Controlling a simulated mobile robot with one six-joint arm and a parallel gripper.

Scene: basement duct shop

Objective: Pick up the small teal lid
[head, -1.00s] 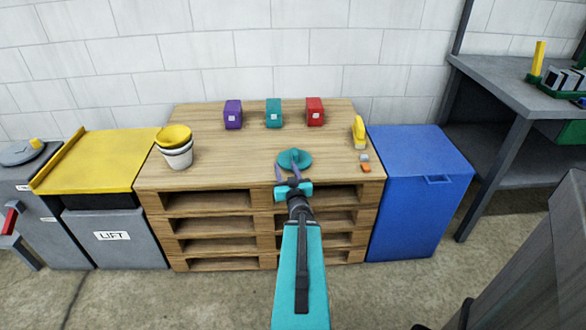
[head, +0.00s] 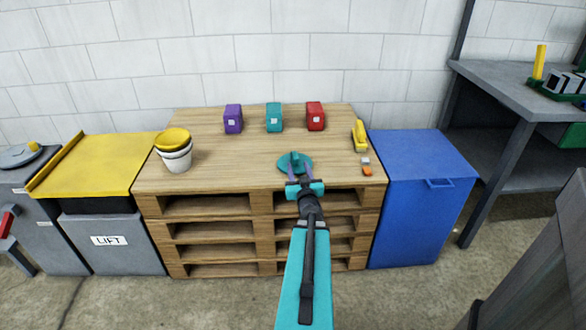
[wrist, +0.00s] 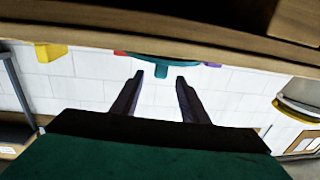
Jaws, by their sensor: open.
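The teal lid (head: 283,165) is a flat disc with a raised knob, lying near the front edge of the pallet-stack top. In the upside-down wrist view the lid (wrist: 163,62) shows edge-on, just beyond the fingertips. My gripper (head: 300,168) is open and empty at the lid's near side, its two purple fingers lined up with the knob. In the wrist view my gripper (wrist: 160,76) has a clear gap between its fingers. I cannot tell whether a finger touches the lid.
Purple (head: 233,119), teal (head: 274,118) and red (head: 315,117) blocks stand at the back. A white bucket with yellow top (head: 175,158) is at left. A yellow tool (head: 359,136) and small white and orange pieces (head: 367,171) are at right. A blue bin (head: 415,200) adjoins the stack.

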